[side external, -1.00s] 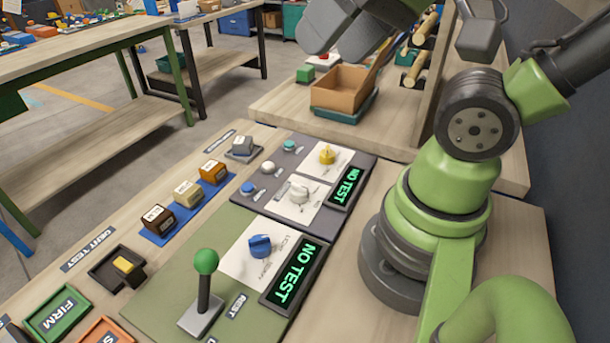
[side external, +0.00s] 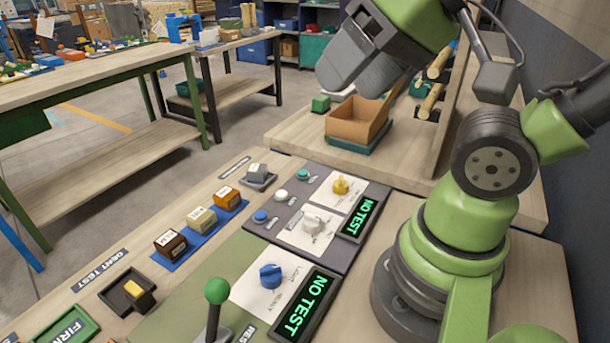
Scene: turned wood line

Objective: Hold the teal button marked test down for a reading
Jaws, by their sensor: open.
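The teal button (side external: 302,174) is at the far end of a row of small buttons on the dark grey panel (side external: 335,258). A small label lies beside it, too small to read. Nothing covers the button, and it looks raised. A small display (side external: 358,217) on the same panel reads "NO TEST" in green. My gripper (side external: 352,85) is at the top of the view, above and apart from the panel. Its grey fingers are open, with nothing seen between them.
A white button (side external: 281,195) and a blue button (side external: 261,216) share the row. A yellow knob (side external: 341,185) and white knob (side external: 313,222) sit close by. A green-topped lever (side external: 216,291) stands nearer. A cardboard bin (side external: 356,121) is behind, below my gripper.

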